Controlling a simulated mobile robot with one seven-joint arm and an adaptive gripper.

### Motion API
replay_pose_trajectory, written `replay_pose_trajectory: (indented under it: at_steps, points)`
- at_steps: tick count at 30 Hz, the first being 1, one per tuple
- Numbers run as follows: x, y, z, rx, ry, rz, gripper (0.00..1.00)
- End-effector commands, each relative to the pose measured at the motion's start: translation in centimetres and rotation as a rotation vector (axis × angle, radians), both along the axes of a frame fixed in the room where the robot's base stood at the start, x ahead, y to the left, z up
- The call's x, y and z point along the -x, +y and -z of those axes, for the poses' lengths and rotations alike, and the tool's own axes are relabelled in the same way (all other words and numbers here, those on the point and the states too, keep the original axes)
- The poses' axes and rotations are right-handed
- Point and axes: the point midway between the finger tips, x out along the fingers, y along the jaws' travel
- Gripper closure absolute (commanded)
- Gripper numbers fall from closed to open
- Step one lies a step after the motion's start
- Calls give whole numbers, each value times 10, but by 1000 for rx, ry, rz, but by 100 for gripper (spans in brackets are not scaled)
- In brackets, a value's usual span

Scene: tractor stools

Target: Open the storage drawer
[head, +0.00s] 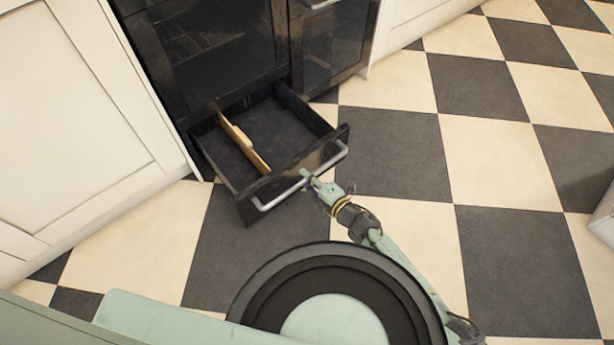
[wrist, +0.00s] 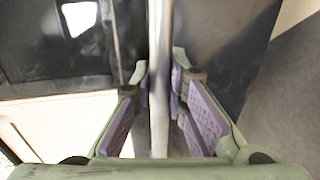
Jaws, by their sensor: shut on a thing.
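The storage drawer (head: 292,173) is a black drawer at the bottom of the black oven, and it stands pulled out over the floor. A long silver bar handle (head: 278,199) runs along its front. A wooden board (head: 243,142) lies inside the drawer towards its left side. My gripper (head: 306,177) is at the middle of the handle. In the wrist view the handle (wrist: 159,60) runs upright between my gripper's purple-padded fingers (wrist: 160,88), which are shut on it.
The black oven (head: 215,50) stands above the drawer. White cabinets (head: 75,110) stand to the left, and another white cabinet (head: 405,20) stands to the right. The checkered floor (head: 490,160) is clear to the right of the drawer.

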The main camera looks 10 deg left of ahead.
Motion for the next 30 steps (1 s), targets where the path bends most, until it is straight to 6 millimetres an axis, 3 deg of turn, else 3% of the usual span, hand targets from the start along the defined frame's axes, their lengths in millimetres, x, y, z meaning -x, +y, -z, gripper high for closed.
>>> replay_pose_trajectory:
  at_steps: [9,10,19,30]
  points:
    - [-1,-1,0,0,0,2,100]
    - [-1,-1,0,0,0,2,86]
    - [0,-1,0,0,0,1,66]
    - [2,-4,-1,2,0,2,65]
